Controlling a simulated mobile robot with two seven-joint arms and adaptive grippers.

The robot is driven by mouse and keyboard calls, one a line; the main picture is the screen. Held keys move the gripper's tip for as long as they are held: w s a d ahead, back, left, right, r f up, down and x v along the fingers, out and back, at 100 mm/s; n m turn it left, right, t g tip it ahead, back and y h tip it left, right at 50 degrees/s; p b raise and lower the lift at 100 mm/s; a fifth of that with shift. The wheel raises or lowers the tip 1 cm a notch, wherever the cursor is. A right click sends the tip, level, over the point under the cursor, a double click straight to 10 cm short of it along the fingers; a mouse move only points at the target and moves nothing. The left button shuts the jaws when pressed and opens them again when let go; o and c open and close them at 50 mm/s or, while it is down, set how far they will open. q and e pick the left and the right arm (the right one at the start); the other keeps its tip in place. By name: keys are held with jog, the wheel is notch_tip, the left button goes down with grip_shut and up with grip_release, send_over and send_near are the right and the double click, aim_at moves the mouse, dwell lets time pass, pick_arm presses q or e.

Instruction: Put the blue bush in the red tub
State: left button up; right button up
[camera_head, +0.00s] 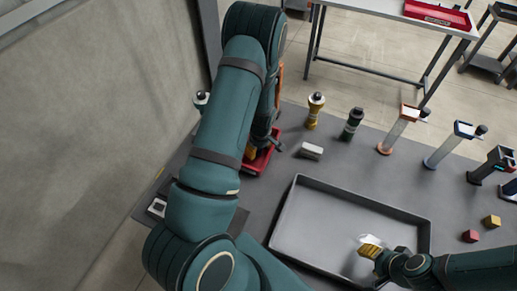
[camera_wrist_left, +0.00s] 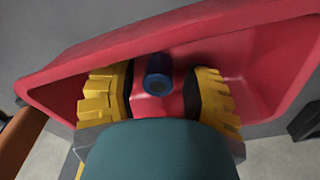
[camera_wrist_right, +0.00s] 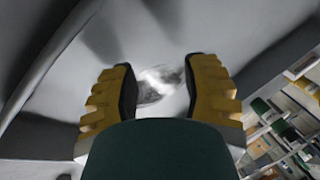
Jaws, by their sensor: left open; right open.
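The red tub (camera_head: 262,160) stands on the table at the left and is mostly hidden under my left arm in the head view. In the left wrist view its red wall (camera_wrist_left: 75,62) and inner floor show. The blue bush (camera_wrist_left: 158,70), a short cylinder with a dark end, is inside the tub. My left gripper (camera_wrist_left: 163,78) reaches into the tub, its yellow fingers apart on both sides of the bush with gaps visible. My right gripper (camera_head: 370,247) is open and empty over the large grey tray (camera_head: 350,193).
A pale block (camera_head: 311,151) lies near the tub. A yellow part (camera_head: 315,108), a dark green part (camera_head: 351,122) and several upright stands (camera_head: 400,130) line the back. Red (camera_head: 470,236) and yellow (camera_head: 491,222) cubes lie at the right. A wall borders the left.

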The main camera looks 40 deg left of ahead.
aim_at(261, 150)
pick_arm(q)
notch_tip(261, 150, up, 12)
jog(key=d+p, duration=0.1)
jog(key=shift+d, duration=0.15)
dwell(0.6)
